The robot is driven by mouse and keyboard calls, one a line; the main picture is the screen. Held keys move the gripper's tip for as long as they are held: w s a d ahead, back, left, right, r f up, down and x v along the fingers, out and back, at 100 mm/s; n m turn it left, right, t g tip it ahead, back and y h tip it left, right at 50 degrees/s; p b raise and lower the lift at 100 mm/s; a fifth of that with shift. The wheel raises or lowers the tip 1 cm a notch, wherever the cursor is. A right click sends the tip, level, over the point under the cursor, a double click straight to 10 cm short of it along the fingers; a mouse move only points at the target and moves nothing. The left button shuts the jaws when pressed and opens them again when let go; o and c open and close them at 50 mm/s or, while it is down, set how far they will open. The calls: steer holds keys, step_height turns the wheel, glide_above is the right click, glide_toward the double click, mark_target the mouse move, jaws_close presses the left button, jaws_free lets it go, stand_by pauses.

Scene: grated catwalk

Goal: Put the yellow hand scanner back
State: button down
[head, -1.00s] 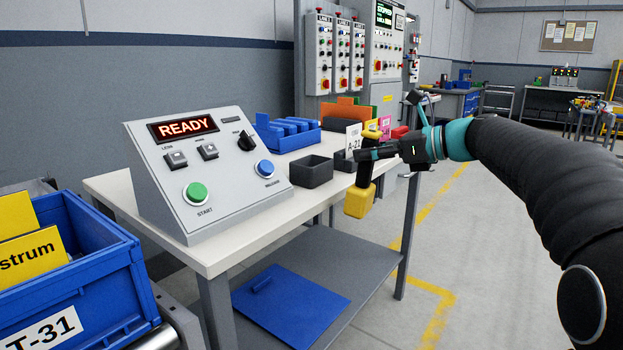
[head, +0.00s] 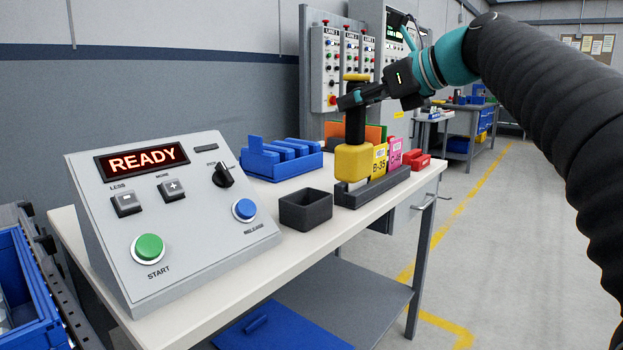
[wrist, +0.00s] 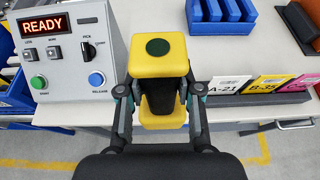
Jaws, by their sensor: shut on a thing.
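The yellow hand scanner hangs upright in my gripper, with a yellow block (head: 353,162) at the bottom, a black handle (head: 355,125) and a yellow piece above. My gripper (head: 352,101) is shut on the handle. In the wrist view the scanner (wrist: 158,58) shows a dark round spot on its yellow face, between my fingers (wrist: 160,97). In the head view it overlaps the dark card rack (head: 375,188) and hides part of it; a gap to the table is hard to judge. A small open dark bin (head: 305,209) stands to its left on the white table.
A sloped control box (head: 170,215) reading READY fills the table's left. A blue tray (head: 283,160) stands behind. Cards, including a yellow B-35 (head: 379,160), stand in the rack. A blue crate (head: 25,300) is at lower left. The floor at right is clear.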

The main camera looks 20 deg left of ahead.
mark_target(356, 146)
steer(key=w+a+f+b, duration=0.1)
steer(key=w+a+f, duration=0.1)
steer(key=a+f, duration=0.8)
steer(key=shift+b, duration=0.35)
steer(key=shift+w, duration=0.15)
steer(key=c, duration=0.8)
jaws_free()
steer(key=v, duration=1.2)
